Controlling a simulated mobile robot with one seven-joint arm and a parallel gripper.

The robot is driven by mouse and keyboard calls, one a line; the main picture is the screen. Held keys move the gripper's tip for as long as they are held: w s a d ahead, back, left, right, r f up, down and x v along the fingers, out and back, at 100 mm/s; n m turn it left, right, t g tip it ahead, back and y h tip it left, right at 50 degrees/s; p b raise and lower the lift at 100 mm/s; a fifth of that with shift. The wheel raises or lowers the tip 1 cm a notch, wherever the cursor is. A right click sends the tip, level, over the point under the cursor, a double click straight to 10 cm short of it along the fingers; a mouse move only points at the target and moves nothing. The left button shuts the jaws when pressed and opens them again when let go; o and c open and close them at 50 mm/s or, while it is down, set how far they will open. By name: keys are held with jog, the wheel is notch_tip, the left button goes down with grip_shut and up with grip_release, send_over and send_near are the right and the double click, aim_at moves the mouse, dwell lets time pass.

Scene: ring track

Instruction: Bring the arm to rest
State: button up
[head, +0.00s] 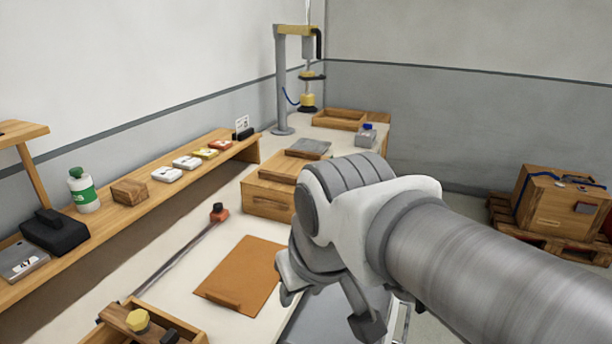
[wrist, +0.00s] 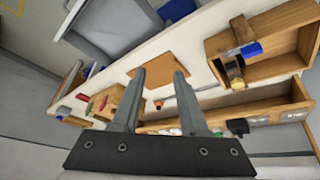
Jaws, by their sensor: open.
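My gripper (wrist: 160,76) shows in the wrist view with its two dark fingers apart and nothing between them. In the head view my gripper (head: 328,308) hangs at the end of my bent arm, above the right edge of the white bench. My arm comes in from the right of the head view and hides part of the bench. A brown board (head: 243,272) lies on the bench to the left of my gripper; it also shows beyond the fingertips in the wrist view (wrist: 166,66).
A wooden shelf (head: 120,220) along the wall bears a white bottle (head: 83,190) and several small boxes. A wooden box (head: 268,190) and a grey column stand (head: 282,90) are farther back. An open wooden tray (head: 100,335) is at front left. A crate (head: 555,205) sits on a pallet at right.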

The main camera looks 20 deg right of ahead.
jog(key=shift+s+d+f+m, duration=0.1)
jog(key=shift+s+f+m, duration=0.1)
jog(key=shift+s, duration=0.4)
jog(key=shift+s+d+f+m, duration=0.1)
jog(key=shift+s+f, duration=0.1)
jog(key=shift+s, duration=0.35)
